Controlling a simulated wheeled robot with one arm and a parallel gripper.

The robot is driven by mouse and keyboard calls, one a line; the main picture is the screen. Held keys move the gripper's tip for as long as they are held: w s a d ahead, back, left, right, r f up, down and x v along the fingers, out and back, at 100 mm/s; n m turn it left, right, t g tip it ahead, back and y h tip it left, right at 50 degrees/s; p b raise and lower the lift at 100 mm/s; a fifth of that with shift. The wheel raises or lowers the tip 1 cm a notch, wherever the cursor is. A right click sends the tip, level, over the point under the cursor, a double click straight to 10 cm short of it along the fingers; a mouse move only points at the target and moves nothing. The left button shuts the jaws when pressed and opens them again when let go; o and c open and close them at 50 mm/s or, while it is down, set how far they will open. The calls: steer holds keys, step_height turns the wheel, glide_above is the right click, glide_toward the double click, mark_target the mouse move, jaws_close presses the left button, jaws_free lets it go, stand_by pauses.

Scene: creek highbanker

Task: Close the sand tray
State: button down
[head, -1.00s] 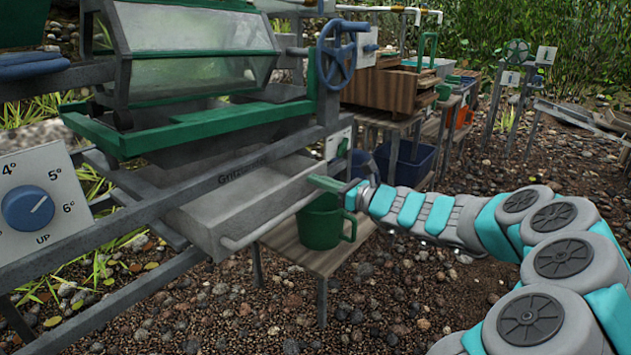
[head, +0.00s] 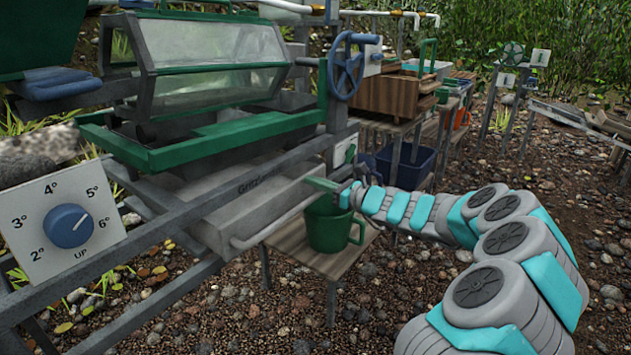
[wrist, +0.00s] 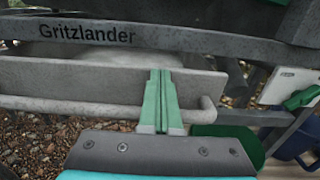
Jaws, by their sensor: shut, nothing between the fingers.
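The sand tray (head: 225,228) is a grey metal drawer under the rail marked Gritzlander. It is partly out, with a narrow strip of its inside showing behind its front panel (wrist: 60,80) in the wrist view. A grey bar handle (head: 268,228) runs along its front. My gripper (head: 318,184) is at the right end of the tray front. In the wrist view, its green fingers (wrist: 161,98) are together and empty. They lie over the handle bar and reach up to the front panel; I cannot tell whether they touch it.
A green mug (head: 330,228) stands on a small wooden table (head: 290,240) just below my gripper. A dial panel (head: 62,225) is at the left, and a blue handwheel (head: 344,68) is above the tray.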

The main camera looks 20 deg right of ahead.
mark_target(302, 177)
steer(key=p+x, duration=0.1)
steer(key=x, duration=0.6)
steer(key=shift+w+a+p, duration=0.15)
steer(key=shift+a+p, duration=0.05)
steer(key=shift+p, duration=0.1)
steer(key=shift+w, duration=0.2)
steer(key=shift+a, duration=0.1)
steer(key=shift+s, duration=0.15)
steer(key=shift+s+d, duration=0.3)
steer(key=v, duration=1.3)
